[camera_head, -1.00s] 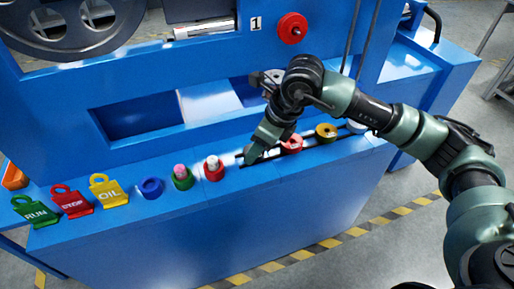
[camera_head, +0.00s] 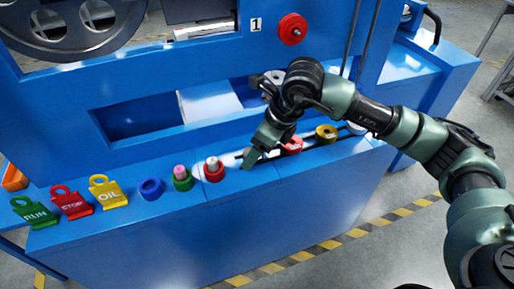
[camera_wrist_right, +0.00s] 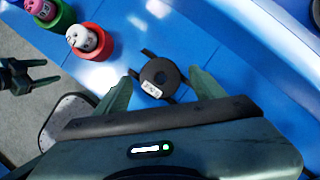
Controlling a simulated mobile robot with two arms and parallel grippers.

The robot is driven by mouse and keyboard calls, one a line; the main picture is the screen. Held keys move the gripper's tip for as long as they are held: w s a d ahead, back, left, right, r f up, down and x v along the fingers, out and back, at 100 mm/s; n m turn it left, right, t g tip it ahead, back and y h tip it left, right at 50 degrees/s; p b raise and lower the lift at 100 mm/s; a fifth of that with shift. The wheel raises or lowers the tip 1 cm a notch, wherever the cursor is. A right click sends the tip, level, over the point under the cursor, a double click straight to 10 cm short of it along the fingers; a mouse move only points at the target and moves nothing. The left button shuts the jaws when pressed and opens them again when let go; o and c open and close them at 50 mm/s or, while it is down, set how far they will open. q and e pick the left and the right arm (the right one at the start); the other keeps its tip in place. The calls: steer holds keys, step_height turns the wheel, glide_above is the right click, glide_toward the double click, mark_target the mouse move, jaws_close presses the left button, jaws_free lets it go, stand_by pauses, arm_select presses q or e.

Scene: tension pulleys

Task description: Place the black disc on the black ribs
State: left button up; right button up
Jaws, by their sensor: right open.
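The fingers are apart, with a gap on each side of the disc. Black ribs (camera_wrist_right: 147,54) show around the disc, and it appears to rest on them. In the head view, my right gripper (camera_head: 251,159) is low over the ledge at the left end of the ribs (camera_head: 318,142), and it hides the disc. A dark gripper, apparently my left (camera_wrist_right: 22,76), shows small at the wrist view's left edge.
A red ring with a white-topped peg (camera_head: 213,168) stands just left of my right gripper. A green one (camera_head: 182,178) and a blue ring (camera_head: 151,188) are farther left. A red disc (camera_head: 292,145) and a yellow disc (camera_head: 326,132) are close on the right.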

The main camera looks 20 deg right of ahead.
arm_select(q)
step_height(320, 180, down, 6)
steer(key=p, duration=0.1)
steer(key=shift+s, duration=0.4)
arm_select(e)
steer(key=v, duration=1.2)
steer(key=shift+r, duration=0.1)
